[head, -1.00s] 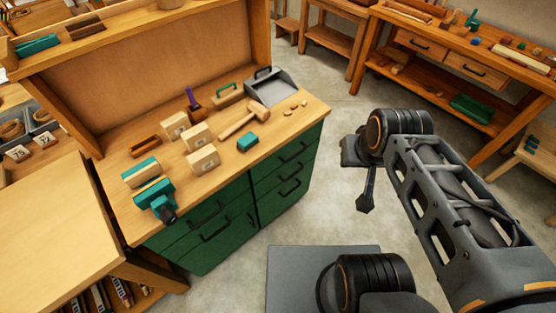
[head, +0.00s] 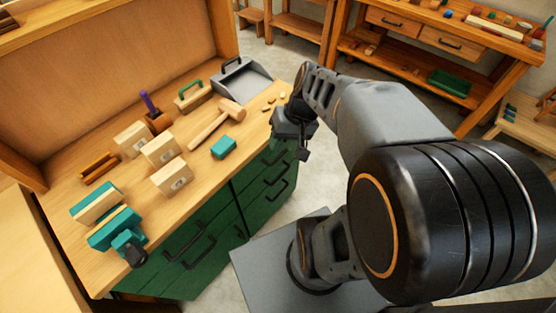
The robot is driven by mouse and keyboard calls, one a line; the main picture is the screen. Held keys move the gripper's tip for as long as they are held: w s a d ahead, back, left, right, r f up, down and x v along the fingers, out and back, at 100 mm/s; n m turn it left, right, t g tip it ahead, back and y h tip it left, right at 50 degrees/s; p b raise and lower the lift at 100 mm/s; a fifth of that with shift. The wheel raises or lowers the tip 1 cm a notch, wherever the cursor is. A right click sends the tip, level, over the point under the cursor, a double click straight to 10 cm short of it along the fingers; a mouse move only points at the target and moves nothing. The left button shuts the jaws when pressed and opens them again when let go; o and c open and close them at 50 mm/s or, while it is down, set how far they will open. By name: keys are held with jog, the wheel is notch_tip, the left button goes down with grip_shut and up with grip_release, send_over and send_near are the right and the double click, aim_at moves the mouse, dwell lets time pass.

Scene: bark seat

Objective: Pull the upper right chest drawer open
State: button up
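The green chest (head: 241,206) stands under the wooden worktop with two columns of drawers, and all visible fronts look shut. The upper right drawer (head: 264,160) is at the top of the right column, with a dark bar handle (head: 277,155). My gripper (head: 303,153) is just right of that drawer in the picture, near the worktop's right end, pointing down. A gap to the handle seems to show, but the depth between them is hard to judge. The fingers are small and dark, so I cannot tell whether they are open. Nothing is visibly held.
On the worktop lie a mallet (head: 214,124), a teal block (head: 224,147), several wooden blocks, a grey dustpan (head: 240,82) and a teal vise (head: 115,237). A workbench (head: 420,70) stands at the back right. Bare floor shows between it and the chest.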

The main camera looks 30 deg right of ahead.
jog(key=w+d+f+m+t+y+b, duration=0.1)
jog(key=w+d+f+m+y+b, duration=0.2)
jog(key=f, duration=0.5)
jog(key=w+d+f+t+y+b, duration=0.1)
jog(key=d+f+y+b, duration=0.2)
jog(key=f+b, duration=0.4)
jog(key=m+t+y+b, duration=0.2)
jog(key=m+t+b, duration=0.25)
jog(key=t, duration=0.25)
send_near(281, 154)
jog(key=shift+n+t, duration=0.25)
jog(key=shift+t, duration=0.15)
jog(key=x, duration=0.6)
jog(key=f+b+x, duration=0.1)
jog(key=x, duration=0.3)
jog(key=shift+f, duration=0.1)
grip_shut()
